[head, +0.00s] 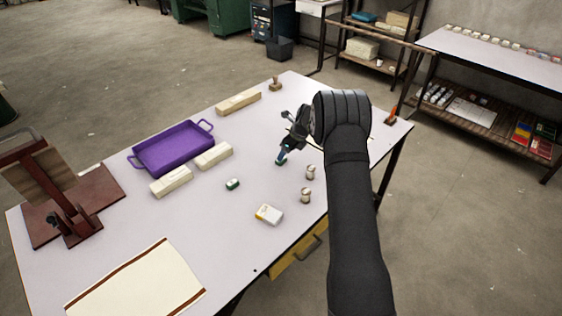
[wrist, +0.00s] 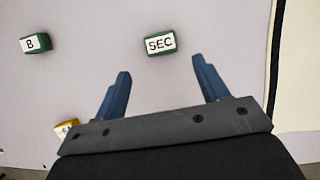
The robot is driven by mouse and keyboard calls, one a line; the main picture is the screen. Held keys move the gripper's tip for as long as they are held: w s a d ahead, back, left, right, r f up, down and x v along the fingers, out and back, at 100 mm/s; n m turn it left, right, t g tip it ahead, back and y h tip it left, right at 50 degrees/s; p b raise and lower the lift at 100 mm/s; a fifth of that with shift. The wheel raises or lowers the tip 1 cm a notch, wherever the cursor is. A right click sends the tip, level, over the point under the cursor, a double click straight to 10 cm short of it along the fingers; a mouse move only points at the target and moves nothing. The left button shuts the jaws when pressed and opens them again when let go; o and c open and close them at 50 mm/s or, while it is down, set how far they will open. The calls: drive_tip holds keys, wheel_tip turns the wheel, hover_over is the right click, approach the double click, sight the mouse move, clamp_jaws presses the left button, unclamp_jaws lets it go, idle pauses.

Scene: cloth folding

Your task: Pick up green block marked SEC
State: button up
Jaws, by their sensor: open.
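The green block marked SEC (wrist: 160,43) lies on the table in the wrist view, its white lettered face up. It is just beyond the fingertips, about centred between them. My gripper (wrist: 162,68) is open and empty, its two blue fingers apart and not touching the block. In the head view my gripper (head: 281,159) is low over the table's middle right. A small green block with a white top (head: 233,184) shows to its left there; its lettering is too small to read.
A green block marked 8 or B (wrist: 35,43) and a yellow piece (wrist: 67,128) lie left in the wrist view. A purple tray (head: 172,149), pale bars (head: 214,155), a white-and-yellow box (head: 269,214) and two small cylinders (head: 306,195) stand on the table (head: 225,220).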

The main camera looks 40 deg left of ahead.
sight(284, 160)
drive_tip(key=shift+x, duration=2.95)
drive_tip(key=shift+w+d, duration=0.1)
drive_tip(key=shift+w, duration=0.1)
drive_tip(key=c, duration=1.1)
